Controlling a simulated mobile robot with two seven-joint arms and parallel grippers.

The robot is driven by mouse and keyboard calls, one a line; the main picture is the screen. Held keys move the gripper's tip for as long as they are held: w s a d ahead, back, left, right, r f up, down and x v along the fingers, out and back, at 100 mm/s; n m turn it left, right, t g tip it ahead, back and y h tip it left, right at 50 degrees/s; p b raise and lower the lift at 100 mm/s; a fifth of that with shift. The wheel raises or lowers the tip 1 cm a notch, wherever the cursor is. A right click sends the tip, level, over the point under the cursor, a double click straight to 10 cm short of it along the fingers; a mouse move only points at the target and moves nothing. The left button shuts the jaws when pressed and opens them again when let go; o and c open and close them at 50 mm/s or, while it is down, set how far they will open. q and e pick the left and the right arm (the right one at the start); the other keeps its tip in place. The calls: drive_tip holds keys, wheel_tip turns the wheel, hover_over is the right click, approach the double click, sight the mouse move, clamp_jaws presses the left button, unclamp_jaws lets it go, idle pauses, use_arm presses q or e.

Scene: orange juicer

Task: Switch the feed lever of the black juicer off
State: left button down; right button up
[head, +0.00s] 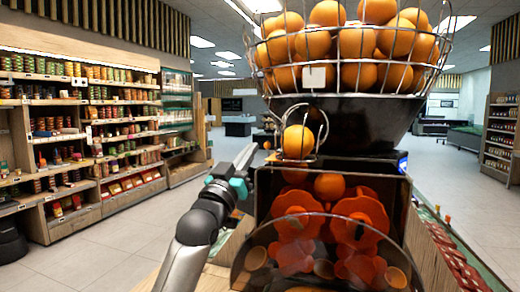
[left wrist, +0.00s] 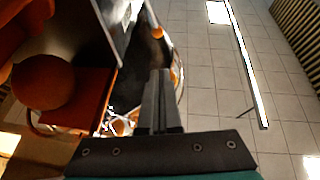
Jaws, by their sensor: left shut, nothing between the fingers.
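The black juicer (head: 340,117) stands right of centre in the head view, with a dark hopper and a clear front over orange rotors (head: 300,212). My left gripper (head: 247,154) is at the juicer's left side, near the upper corner of its housing. Its fingers are shut and empty; they also show in the left wrist view (left wrist: 160,102), pointing along the juicer's side. I cannot make out the feed lever clearly, nor tell whether the fingers touch anything. My right gripper is out of view.
A wire basket (head: 262,55) full of oranges tops the juicer. One orange (head: 298,141) sits in a wire loop below the hopper. Stocked shelves (head: 85,130) line the left wall, with open tiled floor (head: 120,240) before them. A produce counter (head: 455,250) lies right of the juicer.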

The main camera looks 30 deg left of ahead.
sight(265, 145)
use_arm(q)
drive_tip(key=shift+w+a+f, duration=0.1)
drive_tip(key=shift+w, duration=1.25)
drive_tip(key=shift+w+a+f, duration=0.1)
drive_tip(key=shift+w, duration=1.25)
drive_tip(key=g+p, duration=0.1)
drive_tip(key=p, duration=0.3)
drive_tip(key=w+g+p, duration=0.1)
drive_tip(key=g+p, duration=0.1)
drive_tip(key=p, duration=0.3)
drive_tip(key=w+r+g+p, duration=0.1)
drive_tip(key=p, duration=0.4)
drive_tip(key=shift+w+a+n, duration=0.1)
drive_tip(key=shift+a+n, duration=0.2)
drive_tip(key=shift+n, duration=0.1)
drive_tip(key=shift+f, duration=0.1)
